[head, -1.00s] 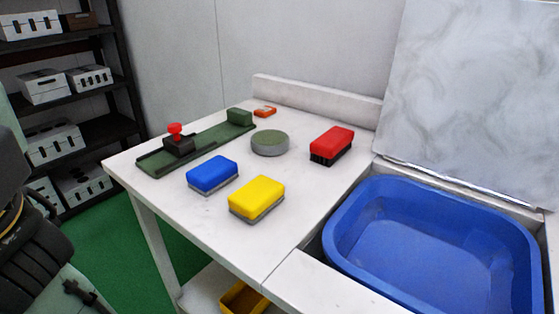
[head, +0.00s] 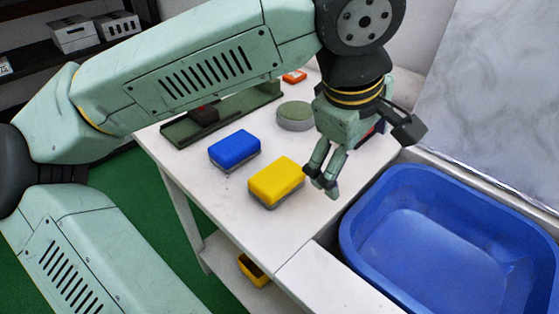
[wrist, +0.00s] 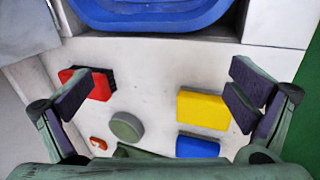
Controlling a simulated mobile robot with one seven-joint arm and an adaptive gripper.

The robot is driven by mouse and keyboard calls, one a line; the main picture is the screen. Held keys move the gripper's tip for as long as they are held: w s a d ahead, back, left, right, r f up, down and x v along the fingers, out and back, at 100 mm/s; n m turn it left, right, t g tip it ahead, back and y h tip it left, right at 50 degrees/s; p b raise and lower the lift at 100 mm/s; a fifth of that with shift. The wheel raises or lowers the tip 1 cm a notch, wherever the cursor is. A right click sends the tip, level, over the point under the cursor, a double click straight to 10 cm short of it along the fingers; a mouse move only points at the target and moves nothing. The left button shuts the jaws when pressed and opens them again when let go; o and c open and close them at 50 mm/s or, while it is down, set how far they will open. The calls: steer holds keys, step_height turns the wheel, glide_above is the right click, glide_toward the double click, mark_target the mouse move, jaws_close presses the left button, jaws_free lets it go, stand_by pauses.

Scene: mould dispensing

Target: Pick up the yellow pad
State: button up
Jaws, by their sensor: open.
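The yellow pad (head: 276,180) has a grey underside and lies flat on the white table, in front of the blue pad. It also shows in the wrist view (wrist: 203,108), right of the middle and close to the right-hand finger. My gripper (head: 323,178) is above the table just right of the yellow pad in the head view, pointing down. In the wrist view my gripper (wrist: 150,98) has its fingers spread wide with nothing between them held. It is open and empty.
A blue pad (head: 234,150), a round grey-green disc (head: 295,116) and a green rail fixture (head: 232,115) are on the table (head: 215,195). A red brush (wrist: 90,84) shows in the wrist view. A blue basin (head: 440,245) is sunk at the right.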

steer(key=w+a+y, duration=0.3)
steer(key=a+y, duration=0.3)
steer(key=a, duration=0.3)
steer(key=p, duration=0.1)
glide_above(278, 174)
steer(key=s, duration=0.2)
steer(key=shift+n, duration=0.3)
steer(key=f, duration=0.4)
steer(key=shift+w+d+f, duration=0.15)
steer(key=shift+d+f, duration=0.05)
steer(key=shift+d, duration=0.1)
steer(key=shift+d+p+x, duration=0.15)
steer(key=shift+p+x, duration=0.15)
steer(key=shift+x, duration=0.7)
steer(key=shift+d+p+x, duration=0.15)
steer(key=shift+p+x, duration=0.15)
steer(key=shift+x, duration=0.75)
steer(key=shift+d+p+x, duration=0.2)
steer(key=shift+p+x, duration=0.1)
steer(key=shift+x, duration=0.7)
steer(key=shift+f, duration=0.1)
steer(key=c, duration=1.1)
